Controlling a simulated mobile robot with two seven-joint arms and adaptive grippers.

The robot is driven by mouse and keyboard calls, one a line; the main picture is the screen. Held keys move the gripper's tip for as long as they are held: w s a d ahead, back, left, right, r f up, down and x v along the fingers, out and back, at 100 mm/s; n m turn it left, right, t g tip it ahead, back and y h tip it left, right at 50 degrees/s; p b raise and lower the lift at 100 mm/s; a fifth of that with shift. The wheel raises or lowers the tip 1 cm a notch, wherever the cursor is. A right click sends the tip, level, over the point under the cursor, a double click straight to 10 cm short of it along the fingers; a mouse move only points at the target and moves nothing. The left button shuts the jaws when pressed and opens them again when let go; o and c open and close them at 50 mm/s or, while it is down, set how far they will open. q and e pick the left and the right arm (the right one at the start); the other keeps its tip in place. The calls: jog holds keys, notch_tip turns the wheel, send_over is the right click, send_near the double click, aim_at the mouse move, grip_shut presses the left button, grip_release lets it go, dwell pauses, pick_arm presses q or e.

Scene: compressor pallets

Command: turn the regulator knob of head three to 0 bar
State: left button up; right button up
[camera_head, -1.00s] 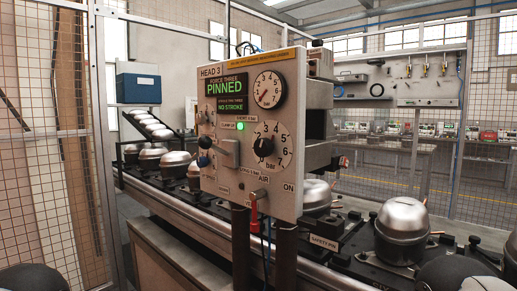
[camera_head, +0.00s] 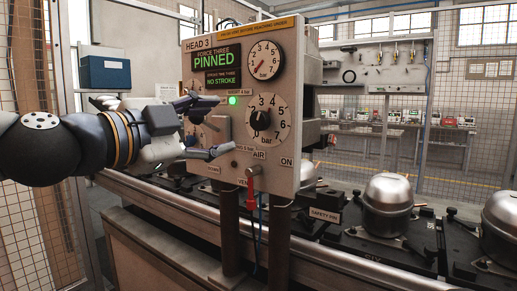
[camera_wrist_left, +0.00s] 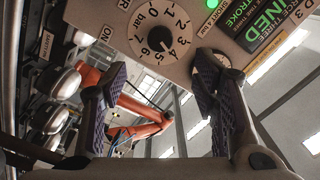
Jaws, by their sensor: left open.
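The head three panel (camera_head: 205,90) stands in the middle of the head view, its screen (camera_head: 214,66) reading "PINNED" and "NO STROKE". The black regulator knob (camera_head: 261,120) sits on a white dial (camera_head: 276,140) marked in bar; it also shows at the top of the left wrist view (camera_wrist_left: 158,38). I cannot read its setting surely. My left gripper (camera_head: 222,126) is open and empty in front of the panel's left half, its fingertips left of the knob and apart from it. In the left wrist view, the knob lies beyond the gap between the fingers (camera_wrist_left: 158,85). My right gripper is out of view.
A pressure gauge (camera_head: 265,61) is above the dial and a lit green lamp (camera_head: 233,100) left of it. An air valve with a red handle (camera_head: 251,194) is below. Silver compressors (camera_head: 389,198) stand on the line at right. The space right of the panel is open.

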aim_at(258, 120)
pick_arm(q)
jog(key=b+x, duration=0.1)
jog(key=x, duration=1.1)
jog(key=shift+w+d, duration=0.1)
jog(key=shift+r, duration=0.1)
jog(key=shift+c, duration=0.3)
jog(key=c, duration=1.1)
